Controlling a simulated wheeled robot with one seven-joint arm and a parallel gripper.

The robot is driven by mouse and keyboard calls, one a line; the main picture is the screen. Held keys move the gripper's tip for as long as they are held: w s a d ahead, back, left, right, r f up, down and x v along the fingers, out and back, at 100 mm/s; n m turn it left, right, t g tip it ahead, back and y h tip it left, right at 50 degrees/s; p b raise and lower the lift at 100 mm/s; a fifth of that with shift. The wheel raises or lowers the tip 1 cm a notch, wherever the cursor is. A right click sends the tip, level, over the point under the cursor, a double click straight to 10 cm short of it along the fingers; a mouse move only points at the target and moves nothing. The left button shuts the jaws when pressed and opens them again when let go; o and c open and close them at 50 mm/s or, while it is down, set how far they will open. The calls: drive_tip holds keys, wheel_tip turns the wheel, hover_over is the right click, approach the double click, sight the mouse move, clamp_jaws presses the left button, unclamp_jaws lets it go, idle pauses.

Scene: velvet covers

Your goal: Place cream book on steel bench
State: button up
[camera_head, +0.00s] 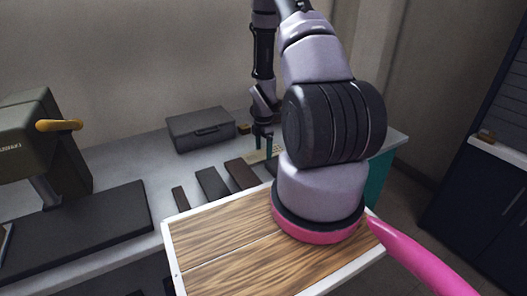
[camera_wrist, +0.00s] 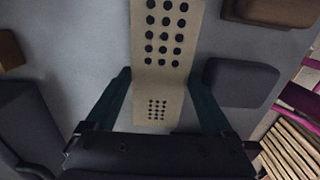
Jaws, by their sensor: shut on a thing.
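A flat cream piece with black dots, which I take for the cream book (camera_head: 264,153), is at the back of a grey bench top (camera_head: 150,171), which I take for the steel bench. In the wrist view the cream book (camera_wrist: 155,85) lies lengthwise between the two teal fingers. My gripper (camera_head: 264,142) points down and is shut on it, one finger at each long side; it also shows in the wrist view (camera_wrist: 163,78). The book's near end is close to the palm. Whether it touches the bench or hangs just above it, I cannot tell.
A dark case (camera_head: 200,129) lies left of the book. Several dark flat blocks, such as this one (camera_head: 212,184), lie in front.

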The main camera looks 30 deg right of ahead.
drive_tip(key=shift+f, duration=0.1)
drive_tip(key=o, duration=1.4)
wheel_tip(320, 180, up, 12)
wheel_tip(320, 180, up, 12)
drive_tip(key=m+t, duration=0.2)
drive_tip(key=m, duration=0.3)
hover_over(263, 154)
drive_tip(key=a, duration=0.2)
drive_tip(key=s+a+r+m+t, duration=0.1)
drive_tip(key=s+a+r+m, duration=0.15)
drive_tip(key=r, duration=0.35)
drive_tip(key=s+a+r+m, duration=0.1)
drive_tip(key=a+r+m, duration=0.15)
drive_tip(key=r, duration=0.35)
drive_tip(key=s+a+r+m+t+y, duration=0.1)
drive_tip(key=s+a+r+m+t, duration=0.1)
drive_tip(key=s+a+r+m, duration=0.2)
drive_tip(key=s+a+r+m+t+y, duration=0.1)
drive_tip(key=s+a+r+m+t, duration=0.1)
drive_tip(key=s+r+m, duration=0.6)
drive_tip(key=s+a+r, duration=0.1)
drive_tip(key=s, duration=0.1)
drive_tip(key=shift+s+a+r+m, duration=0.2)
drive_tip(key=shift+s+a+m, duration=0.1)
drive_tip(key=shift+s+a, duration=0.05)
